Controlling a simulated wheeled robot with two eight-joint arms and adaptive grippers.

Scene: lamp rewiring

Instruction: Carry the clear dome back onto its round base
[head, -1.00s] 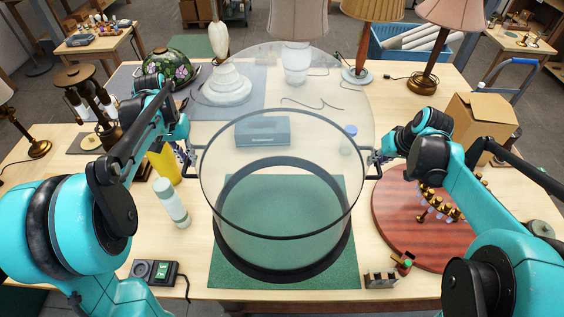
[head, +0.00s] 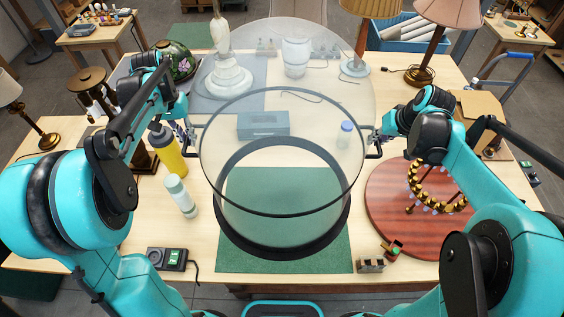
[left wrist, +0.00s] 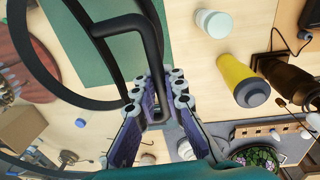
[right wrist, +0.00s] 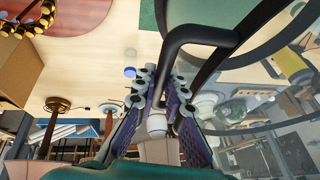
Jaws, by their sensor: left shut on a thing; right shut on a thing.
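The large clear dome (head: 280,251) has a dark lower rim and a thin dark ring higher up. It appears roughly upright, held over the green mat, apparently off the table. My left gripper (head: 189,139) is shut on the dome's dark left side handle (left wrist: 150,42). My right gripper (head: 375,146) is shut on the right side handle (right wrist: 196,34). The round red-brown wooden base (head: 388,212) lies on the table to the right, partly hidden by my right arm. A ring of gold pieces (head: 412,180) stands on it.
Left of the dome stand a yellow bottle (head: 167,155) and a pale bottle (head: 181,197). A small clamp-like block (head: 370,265) lies by the front edge, near the base. A cardboard box (head: 482,112) stands behind the base.

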